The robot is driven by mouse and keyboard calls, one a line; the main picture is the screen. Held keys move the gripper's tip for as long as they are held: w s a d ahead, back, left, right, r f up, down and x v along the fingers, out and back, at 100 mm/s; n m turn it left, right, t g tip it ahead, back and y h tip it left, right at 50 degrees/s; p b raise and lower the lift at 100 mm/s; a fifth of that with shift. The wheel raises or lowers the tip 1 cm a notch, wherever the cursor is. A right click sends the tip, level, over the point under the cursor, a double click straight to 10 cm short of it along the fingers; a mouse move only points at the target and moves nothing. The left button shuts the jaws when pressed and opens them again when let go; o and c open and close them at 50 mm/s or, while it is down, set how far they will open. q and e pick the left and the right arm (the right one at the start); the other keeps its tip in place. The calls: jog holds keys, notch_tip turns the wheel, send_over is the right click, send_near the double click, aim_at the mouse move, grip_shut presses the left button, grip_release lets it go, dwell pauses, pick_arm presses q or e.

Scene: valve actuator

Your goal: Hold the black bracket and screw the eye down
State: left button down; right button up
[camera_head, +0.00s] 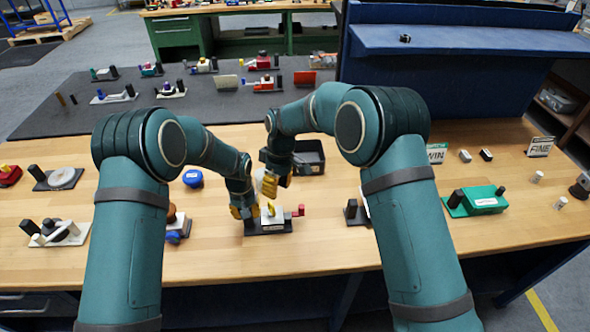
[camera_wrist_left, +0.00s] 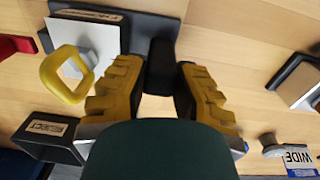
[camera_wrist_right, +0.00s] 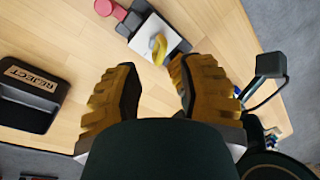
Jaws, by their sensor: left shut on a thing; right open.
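The black bracket is a dark plate (camera_head: 283,228) with an upright black post (camera_wrist_left: 160,65) at one end. A white block sits on it and carries the yellow eye (camera_head: 271,210), a ring-shaped loop. The eye also shows in the left wrist view (camera_wrist_left: 64,76), standing beside the fingers. My left gripper (camera_head: 243,211) is shut on the black post at the bracket's left end. My right gripper (camera_head: 271,186) is open and empty, above and slightly behind the eye. In the right wrist view the eye (camera_wrist_right: 158,48) lies beyond the open fingers, clear of them.
A red part (camera_head: 299,211) stands just right of the bracket. A black reject bin (camera_wrist_right: 30,98) is behind it. A blue round part (camera_head: 192,178) lies to the left. A green fixture (camera_head: 482,201) is at the right. Bare wood lies in front of the bracket.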

aim_at(271, 204)
notch_tip(271, 204, up, 6)
jog(key=w, duration=0.1)
jog(key=f, duration=0.3)
jog(key=a+f, duration=0.1)
jog(key=f, duration=0.3)
jog(key=s+f, duration=0.1)
jog(key=f, duration=0.3)
jog(key=shift+s+a+f, duration=0.1)
jog(key=shift+a+f, duration=0.15)
jog(key=shift+a, duration=0.1)
jog(key=shift+f, duration=0.25)
jog(key=n, duration=0.3)
jog(key=shift+h, duration=0.3)
notch_tip(271, 204, up, 12)
jog(key=w, duration=0.2)
jog(key=w+d+f+n+t+y, duration=0.2)
jog(key=w+d+f+n+t, duration=0.2)
jog(key=w+d+f+t, duration=0.3)
jog(key=shift+w+d+f+t+y, duration=0.4)
jog(key=shift+w+f+t, duration=0.7)
jog(key=shift+w+f, duration=1.2)
jog(key=shift+s+f, duration=0.4)
jog(key=shift+s, duration=0.05)
